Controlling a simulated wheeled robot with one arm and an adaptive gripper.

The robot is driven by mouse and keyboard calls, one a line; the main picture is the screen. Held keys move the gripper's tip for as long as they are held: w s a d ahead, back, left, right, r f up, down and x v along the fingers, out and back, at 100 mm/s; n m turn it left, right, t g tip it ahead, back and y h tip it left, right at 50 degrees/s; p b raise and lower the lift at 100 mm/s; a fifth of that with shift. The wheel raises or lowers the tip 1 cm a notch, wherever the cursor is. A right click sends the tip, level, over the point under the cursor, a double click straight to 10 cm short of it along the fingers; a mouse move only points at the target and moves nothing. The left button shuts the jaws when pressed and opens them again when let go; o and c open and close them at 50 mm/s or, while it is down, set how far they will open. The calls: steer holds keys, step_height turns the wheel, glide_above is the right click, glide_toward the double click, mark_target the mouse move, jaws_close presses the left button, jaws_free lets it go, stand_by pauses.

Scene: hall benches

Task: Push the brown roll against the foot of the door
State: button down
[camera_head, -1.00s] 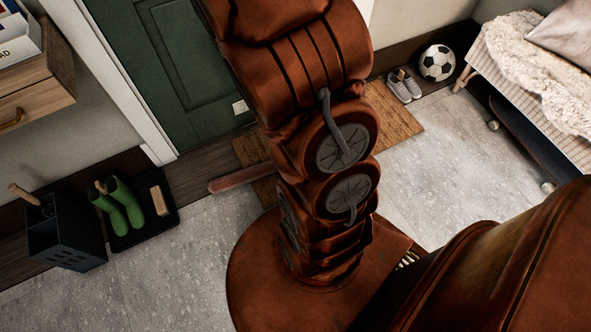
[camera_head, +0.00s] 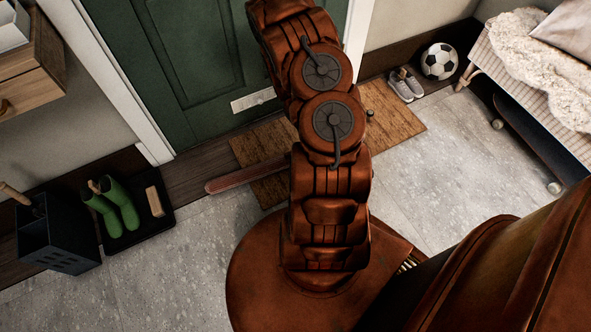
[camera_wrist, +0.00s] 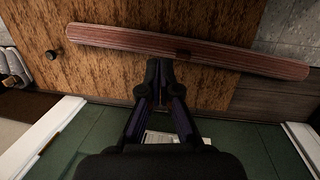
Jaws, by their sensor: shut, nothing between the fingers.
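The brown roll (camera_head: 245,176) lies aslant across the doormat (camera_head: 400,122), its left end over the grey floor; my arm hides much of it in the head view. In the wrist view the whole roll (camera_wrist: 225,54) shows, apart from the door. The green door (camera_head: 200,60) is closed, and it shows at the bottom of the wrist view (camera_wrist: 250,150). My gripper (camera_wrist: 168,64) is shut and empty, its tips just below the middle of the roll in that picture, on the door side. Whether they touch it I cannot tell. The head view hides my gripper behind my arm.
A small dark knob (camera_wrist: 55,53) stands on the mat. Grey shoes (camera_head: 405,85) and a football (camera_head: 439,61) are at the right, near a bench (camera_head: 545,125). Green boots (camera_head: 122,205) on a black tray and a dark stand (camera_head: 55,240) are at the left.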

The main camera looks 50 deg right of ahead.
mark_target(289, 159)
steer(key=f+b, duration=0.4)
steer(key=f, duration=0.6)
steer(key=s+a+f+t+y+b, duration=0.1)
steer(key=f+b, duration=0.2)
steer(key=f, duration=0.8)
steer(key=f+t+b, duration=0.1)
steer(key=f+b, duration=0.3)
steer(key=f, duration=0.6)
steer(key=shift+s+a+f+b, duration=0.2)
steer(key=shift+a+b, duration=0.15)
steer(key=shift+a, duration=0.05)
steer(key=shift+w+d+r, duration=0.3)
steer(key=shift+w, duration=0.35)
steer(key=shift+w+d+r+b, duration=0.1)
steer(key=shift+w+d+b, duration=0.1)
steer(key=shift+w, duration=0.45)
steer(key=shift+w+d+b, duration=0.1)
steer(key=shift+w+d, duration=0.05)
steer(key=shift+w, duration=0.45)
steer(key=shift+w, duration=0.15)
